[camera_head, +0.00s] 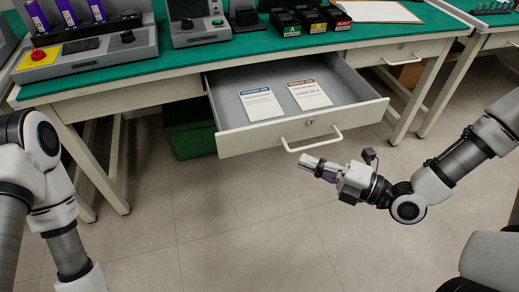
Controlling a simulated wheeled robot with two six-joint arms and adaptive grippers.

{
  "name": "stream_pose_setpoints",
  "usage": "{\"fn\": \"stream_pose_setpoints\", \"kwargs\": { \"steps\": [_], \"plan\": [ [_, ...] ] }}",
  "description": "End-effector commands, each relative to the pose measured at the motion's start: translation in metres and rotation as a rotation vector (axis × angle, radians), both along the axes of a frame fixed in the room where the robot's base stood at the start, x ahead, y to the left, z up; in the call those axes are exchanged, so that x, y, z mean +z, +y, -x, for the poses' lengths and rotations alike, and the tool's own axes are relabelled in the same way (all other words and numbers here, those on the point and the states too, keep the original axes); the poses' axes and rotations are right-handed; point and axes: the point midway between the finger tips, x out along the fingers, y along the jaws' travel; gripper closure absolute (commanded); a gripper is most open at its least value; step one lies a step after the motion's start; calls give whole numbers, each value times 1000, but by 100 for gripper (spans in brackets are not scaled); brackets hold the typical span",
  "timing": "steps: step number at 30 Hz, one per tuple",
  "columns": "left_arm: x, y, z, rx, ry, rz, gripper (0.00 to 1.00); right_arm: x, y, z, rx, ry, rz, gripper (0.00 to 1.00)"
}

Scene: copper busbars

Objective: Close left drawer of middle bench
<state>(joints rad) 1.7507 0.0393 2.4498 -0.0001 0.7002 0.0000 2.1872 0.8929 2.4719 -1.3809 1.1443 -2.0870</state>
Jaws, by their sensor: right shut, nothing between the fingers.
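The left drawer (262,141) of the green-topped middle bench (250,50) is pulled far out toward me. Its pale front carries a white bar handle (312,142) and a small lock. Two printed cards, one blue-headed (261,104) and one orange-headed (309,95), lie inside it. My right gripper (304,161) is shut and empty, pointing left, just in front of and below the handle in the picture. I cannot tell whether it touches the handle. My left arm shows at the left edge, but its gripper is out of view.
A second drawer (405,54) at the bench's right is shut. A green crate (190,138) stands under the bench. Control boxes, labelled black bins (309,19) and a clipboard (380,11) are on the top. The floor (240,225) in front is clear.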

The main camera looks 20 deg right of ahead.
Motion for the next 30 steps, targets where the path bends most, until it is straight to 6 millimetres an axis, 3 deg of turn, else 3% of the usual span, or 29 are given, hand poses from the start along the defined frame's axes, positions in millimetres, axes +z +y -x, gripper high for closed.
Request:
{"fn": "stream_pose_setpoints", "kwargs": {
  "steps": [20, 24, 30],
  "plan": [
    [-36, 0, 0, 1, 1, 0, 37, -2, 73, -64, 8, 1, 7, 100],
    [-39, 0, 0, 1, 1, 0, 37, 0, 72, -90, 2, -1, 4, 100],
    [-40, 0, 0, 1, 1, 0, 37, 1, 72, -105, 1, 2, 2, 100]
  ]
}}
